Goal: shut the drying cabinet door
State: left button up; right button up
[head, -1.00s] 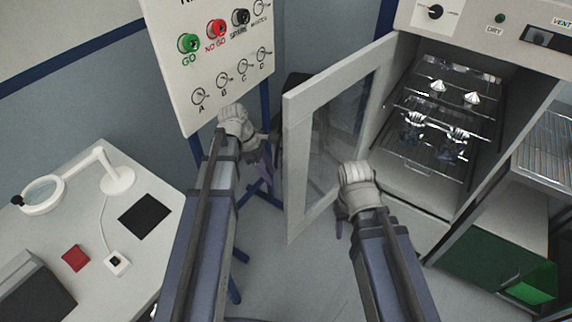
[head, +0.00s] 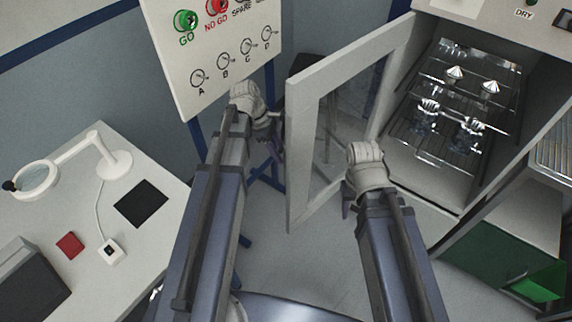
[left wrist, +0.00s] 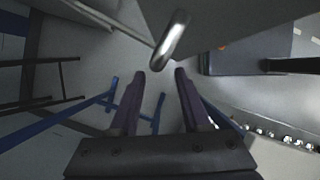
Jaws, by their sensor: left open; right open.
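The drying cabinet (head: 525,60) stands at the right with its glazed, pale-framed door (head: 300,150) swung wide open towards me. A bright metal handle (left wrist: 171,40) shows in the left wrist view on a grey panel, probably the door's outer face. My left gripper (head: 273,147) is open and empty, just left of the door's free edge. In the left wrist view its fingers (left wrist: 160,75) point at the handle, which lies just beyond the tips, not between them. My right gripper (head: 347,205) is open on the door's inner side, in front of the cabinet opening; its fingers are partly hidden.
Wire racks (head: 440,115) with shiny parts fill the cabinet. A board with buttons (head: 215,55) on a blue stand is behind my left gripper. A white table (head: 160,240) with a magnifier lamp (head: 112,165) is at the left.

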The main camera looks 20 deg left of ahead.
pick_arm(q)
jog(key=b+x, duration=0.4)
jog(key=x, duration=0.2)
jog(key=shift+b, duration=0.35)
grip_shut()
dwell(1.1)
